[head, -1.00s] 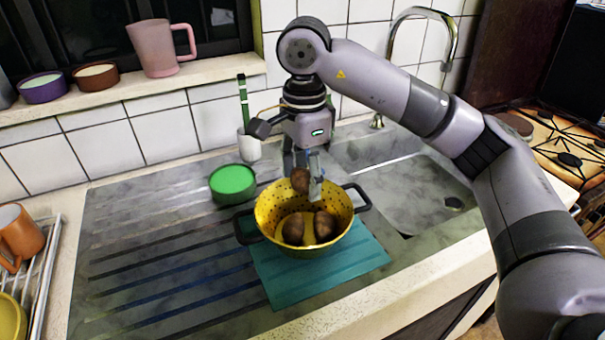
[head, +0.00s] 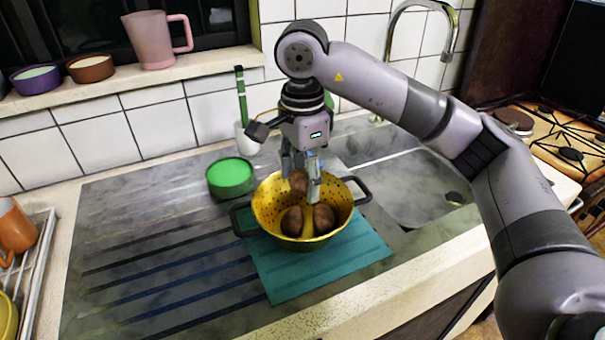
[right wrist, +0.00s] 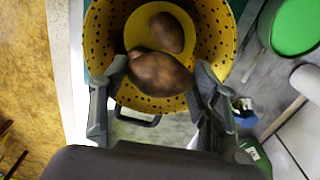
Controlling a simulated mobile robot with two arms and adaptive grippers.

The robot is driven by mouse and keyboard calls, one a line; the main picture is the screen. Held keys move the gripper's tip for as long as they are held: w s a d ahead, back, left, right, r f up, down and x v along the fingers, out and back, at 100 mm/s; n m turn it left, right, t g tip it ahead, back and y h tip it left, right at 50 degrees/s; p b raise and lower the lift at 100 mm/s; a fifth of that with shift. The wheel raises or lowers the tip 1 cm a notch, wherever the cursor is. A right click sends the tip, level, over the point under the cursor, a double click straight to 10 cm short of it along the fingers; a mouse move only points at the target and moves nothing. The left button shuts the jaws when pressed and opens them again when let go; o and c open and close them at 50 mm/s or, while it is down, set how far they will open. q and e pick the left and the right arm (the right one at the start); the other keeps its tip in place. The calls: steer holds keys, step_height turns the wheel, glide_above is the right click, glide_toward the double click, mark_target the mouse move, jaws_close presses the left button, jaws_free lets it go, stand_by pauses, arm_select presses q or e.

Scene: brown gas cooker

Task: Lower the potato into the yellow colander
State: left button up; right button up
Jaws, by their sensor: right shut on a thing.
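The yellow colander (head: 265,208) with dark handles stands on a teal mat. Two brown potatoes, a left one (head: 292,222) and a right one (head: 324,219), lie in it. My right gripper (head: 300,183) points down and is shut on a third potato (head: 298,181), held over the back part of the colander, about at rim level. In the right wrist view this potato (right wrist: 160,74) sits between the fingers, with the perforated colander wall (right wrist: 100,40) behind and one potato (right wrist: 167,33) visible inside. My left gripper is not in view.
The teal mat (head: 300,280) lies on the grey drainer. A green-topped bowl (head: 231,178) stands left of the colander, a white cup (head: 247,142) behind it. The sink (head: 420,185) is at right. A dish rack (head: 35,255) is at far left; the drainer's left side is clear.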

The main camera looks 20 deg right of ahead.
mark_target(302, 193)
steer(key=shift+f+b, duration=1.45)
steer(key=shift+f, duration=0.8)
steer(key=shift+f+b, duration=0.35)
steer(key=shift+b, duration=0.1)
steer(key=shift+f+b, duration=0.55)
steer(key=shift+f, duration=0.15)
steer(key=o, duration=1.2)
steer(key=shift+o, duration=0.2)
